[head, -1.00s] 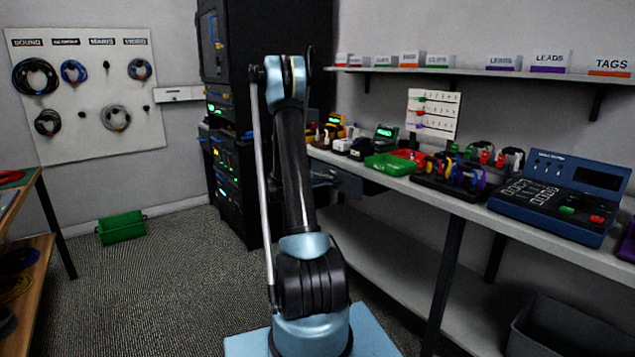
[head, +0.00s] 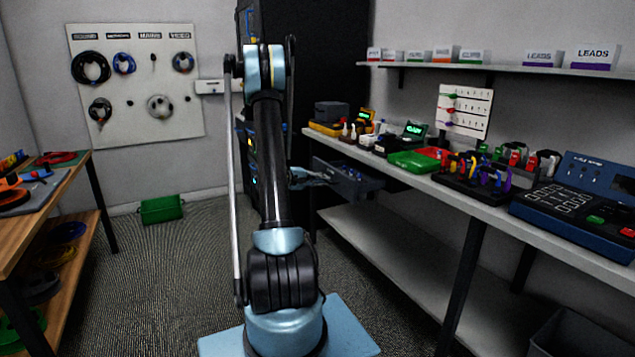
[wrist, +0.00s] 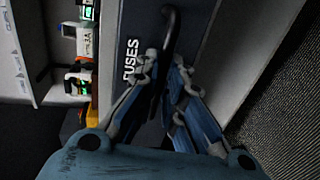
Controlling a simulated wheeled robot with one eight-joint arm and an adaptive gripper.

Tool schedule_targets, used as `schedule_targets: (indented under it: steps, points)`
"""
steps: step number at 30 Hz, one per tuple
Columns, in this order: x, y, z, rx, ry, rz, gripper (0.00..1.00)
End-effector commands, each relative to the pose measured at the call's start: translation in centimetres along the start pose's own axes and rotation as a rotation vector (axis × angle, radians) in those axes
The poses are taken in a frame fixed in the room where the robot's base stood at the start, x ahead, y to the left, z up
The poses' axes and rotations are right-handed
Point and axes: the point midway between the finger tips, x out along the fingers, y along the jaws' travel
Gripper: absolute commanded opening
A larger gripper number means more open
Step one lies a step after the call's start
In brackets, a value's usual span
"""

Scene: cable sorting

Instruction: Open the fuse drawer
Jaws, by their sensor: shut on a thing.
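The fuse drawer (head: 362,187) is a dark grey drawer under the right bench. In the head view it stands pulled out, with its inside partly showing and small items in it that are too small to tell. In the wrist view its front (wrist: 143,18) carries a white FUSES label (wrist: 131,60) and a dark curved bar handle (wrist: 171,28). My gripper (wrist: 165,68) is shut on the handle, with one blue-and-grey finger on each side. In the head view my gripper (head: 318,177) is at the drawer's front, partly hidden by my arm.
The bench (head: 455,197) holds a green tray (head: 412,162), a cable rack (head: 475,185) and a blue console (head: 575,205). A black equipment rack (head: 330,60) stands behind my arm. A green crate (head: 161,209) lies on the floor, left. A wooden table (head: 60,200) stands at left.

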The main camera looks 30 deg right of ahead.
Motion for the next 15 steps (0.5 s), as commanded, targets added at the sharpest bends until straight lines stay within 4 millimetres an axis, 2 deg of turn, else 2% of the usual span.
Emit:
schedule_targets:
  steps: [8,9,11,15]
  points:
    - [0.19,-0.19,0.29,0.002,-0.006,-0.006,0.00]
    - [0.20,-0.18,0.29,0.002,-0.007,-0.006,0.16]
    - [0.22,-0.15,0.28,0.002,-0.006,-0.005,0.29]
    - [0.22,-0.08,0.24,0.002,-0.005,-0.003,0.29]
